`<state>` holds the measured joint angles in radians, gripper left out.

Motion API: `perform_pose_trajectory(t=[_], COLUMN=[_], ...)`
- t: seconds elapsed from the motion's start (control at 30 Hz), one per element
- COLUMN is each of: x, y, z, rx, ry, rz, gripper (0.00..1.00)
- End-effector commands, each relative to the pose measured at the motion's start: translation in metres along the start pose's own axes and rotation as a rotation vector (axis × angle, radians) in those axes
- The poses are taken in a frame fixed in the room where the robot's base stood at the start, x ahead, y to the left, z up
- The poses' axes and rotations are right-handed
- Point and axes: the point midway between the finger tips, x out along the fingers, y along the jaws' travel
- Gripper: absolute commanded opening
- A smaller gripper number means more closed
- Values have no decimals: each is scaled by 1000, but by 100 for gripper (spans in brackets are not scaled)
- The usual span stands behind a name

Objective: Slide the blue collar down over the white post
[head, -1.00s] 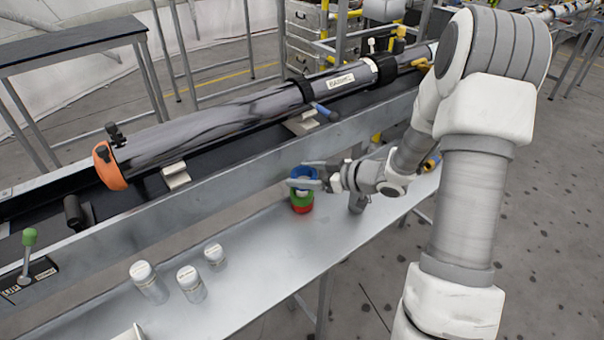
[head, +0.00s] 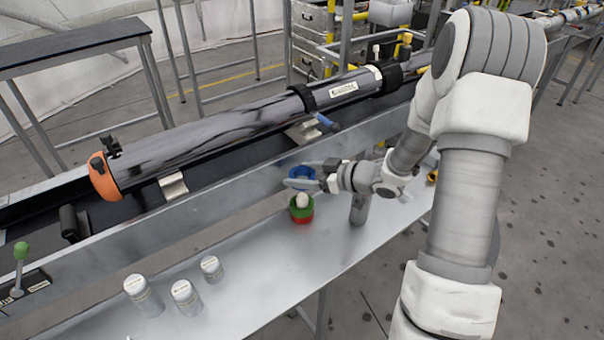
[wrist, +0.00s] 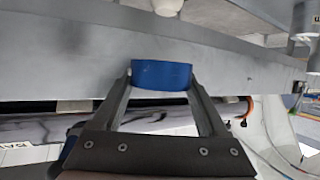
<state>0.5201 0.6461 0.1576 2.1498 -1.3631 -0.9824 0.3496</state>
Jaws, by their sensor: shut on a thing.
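The blue collar (head: 302,172) is in my gripper (head: 300,180), clamped between the two fingertips. In the wrist view the collar (wrist: 161,75) sits level across the tips of my gripper (wrist: 161,78). The white post (head: 302,200) shows only its rounded top, above a green collar (head: 300,213) with a red collar (head: 300,221) under it, on the metal bench. In the head view the blue collar appears above and behind the post top, apart from it. The post's lower part is hidden by the green and red collars.
Several white-capped canisters (head: 143,295) stand on the bench (head: 260,270) to the left. A raised metal rail (head: 200,212) runs behind the post, carrying a long dark tube (head: 220,130) with an orange end (head: 103,177). The bench between canisters and post is clear.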

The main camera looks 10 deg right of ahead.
Motion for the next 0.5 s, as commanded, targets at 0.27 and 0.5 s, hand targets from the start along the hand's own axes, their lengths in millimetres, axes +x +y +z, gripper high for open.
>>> perform_pose_trajectory(t=[0.27, 0.5], x=[0, 7], y=[0, 0], z=[-1, 17], rx=[0, 0], ry=[0, 0], rz=[-1, -1], gripper=[14, 14])
